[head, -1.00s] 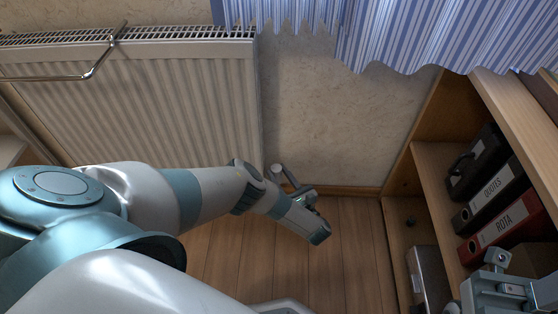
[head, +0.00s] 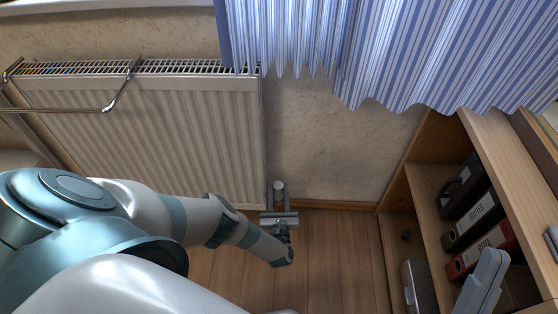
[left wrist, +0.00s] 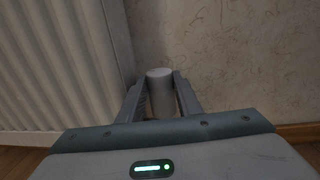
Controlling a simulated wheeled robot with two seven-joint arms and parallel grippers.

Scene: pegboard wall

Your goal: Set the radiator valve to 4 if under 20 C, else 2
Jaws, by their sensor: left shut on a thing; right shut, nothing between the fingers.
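The radiator valve (head: 279,186) is a small pale cylinder low beside the right edge of the radiator (head: 150,135). My left gripper (head: 279,192) reaches down to it, with one finger on each side, shut on it. In the left wrist view the valve head (left wrist: 160,82) stands upright between the two grey fingers (left wrist: 160,98). No numbers or marks on it can be read. No thermometer or temperature reading can be made out. My right gripper (head: 487,278) is shut and empty at the lower right, in front of the shelf.
A wooden shelf unit (head: 425,180) with black and red binders (head: 480,250) stands at the right. A striped blue curtain (head: 390,50) hangs above. A metal rail (head: 60,108) is in front of the radiator. The wooden floor (head: 335,255) between radiator and shelf is clear.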

